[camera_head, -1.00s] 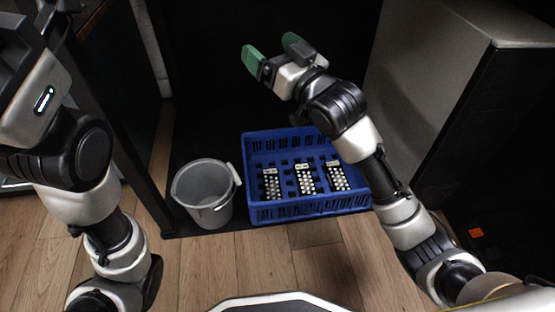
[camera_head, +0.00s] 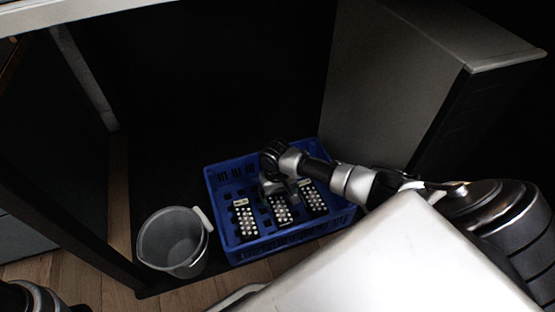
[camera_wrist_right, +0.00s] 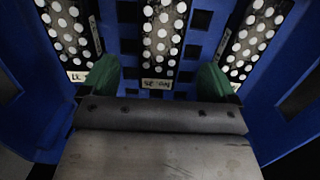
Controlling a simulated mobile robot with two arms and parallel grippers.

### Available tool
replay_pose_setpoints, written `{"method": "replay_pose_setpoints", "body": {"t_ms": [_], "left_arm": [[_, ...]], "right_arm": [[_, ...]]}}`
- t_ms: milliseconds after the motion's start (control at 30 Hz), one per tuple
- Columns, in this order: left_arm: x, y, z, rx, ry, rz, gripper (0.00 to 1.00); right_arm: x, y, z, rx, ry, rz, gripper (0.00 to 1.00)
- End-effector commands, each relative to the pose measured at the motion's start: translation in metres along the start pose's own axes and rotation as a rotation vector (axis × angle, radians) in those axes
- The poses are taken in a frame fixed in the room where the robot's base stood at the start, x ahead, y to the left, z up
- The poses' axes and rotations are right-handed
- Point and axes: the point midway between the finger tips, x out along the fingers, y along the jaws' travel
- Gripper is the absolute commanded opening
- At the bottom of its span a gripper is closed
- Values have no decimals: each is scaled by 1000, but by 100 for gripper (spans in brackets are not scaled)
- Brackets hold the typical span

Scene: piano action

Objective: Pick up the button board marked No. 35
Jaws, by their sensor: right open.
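Three black button boards with white round buttons lie side by side in a blue crate (camera_head: 240,252). The middle board (camera_head: 281,212) has a label reading No. 35, upside down in the right wrist view (camera_wrist_right: 162,40). The left board (camera_head: 244,218) and right board (camera_head: 313,198) flank it. My right gripper (camera_head: 277,187) is down in the crate at the labelled end of the middle board, partly covering it. In the wrist view its green fingers (camera_wrist_right: 157,78) are open, one on each side of that board, with nothing between them gripped. My left gripper is out of view.
A grey bucket (camera_head: 172,242) with a handle stands left of the crate. A grey cabinet (camera_head: 385,85) stands behind and to the right. A dark post (camera_head: 75,225) stands at the left. The crate walls rise close around the boards.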

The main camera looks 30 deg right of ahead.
Motion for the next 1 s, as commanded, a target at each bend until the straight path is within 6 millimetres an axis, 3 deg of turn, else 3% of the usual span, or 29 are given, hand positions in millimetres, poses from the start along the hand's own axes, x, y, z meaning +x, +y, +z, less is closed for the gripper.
{"method": "replay_pose_setpoints", "body": {"t_ms": [167, 467, 733, 767, 1000], "left_arm": [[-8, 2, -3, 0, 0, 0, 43], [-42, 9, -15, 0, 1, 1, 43], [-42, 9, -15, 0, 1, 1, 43], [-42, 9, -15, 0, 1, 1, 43], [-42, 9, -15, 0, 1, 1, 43]], "right_arm": [[10, 0, 0, -1, 1, 0, 89], [54, 0, -1, -1, 2, 0, 89], [55, 0, -1, -1, 3, -1, 89], [55, 0, -1, -1, 3, -1, 88], [55, 0, -1, -1, 3, -1, 51]]}}
